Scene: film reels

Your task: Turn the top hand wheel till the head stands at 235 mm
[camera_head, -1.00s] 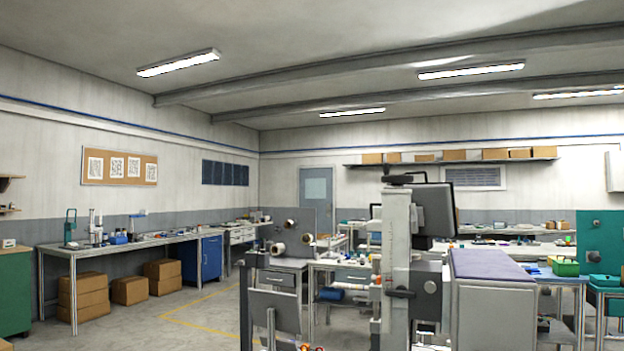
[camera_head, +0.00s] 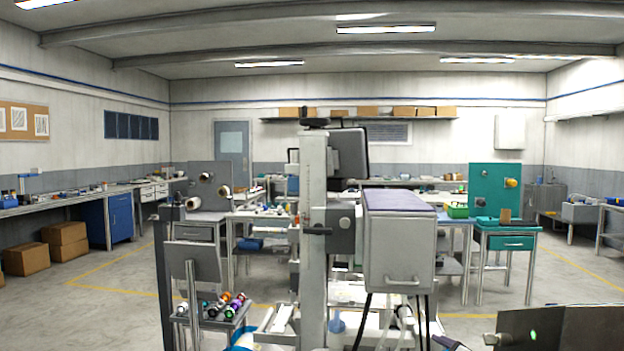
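A tall light-grey column (camera_head: 313,190) stands near the middle in the head view. It has a narrow scale along its face, too small to read here. A dark hand wheel (camera_head: 314,122) sits on top of the column. A grey box-shaped unit with a purple top (camera_head: 399,245) is at the column's right side; I cannot tell whether this is the head. A dark panel (camera_head: 348,153) is fixed near the column's top, and a dark lever (camera_head: 317,230) sits lower on the column. Neither of my grippers can be made out.
A small stand with coloured reels (camera_head: 222,308) is left of the column. Behind are a grey reel panel (camera_head: 208,188), a teal panel on a bench (camera_head: 494,190) and a blue cabinet (camera_head: 108,222). A dark object with a green light (camera_head: 540,330) is at the bottom right.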

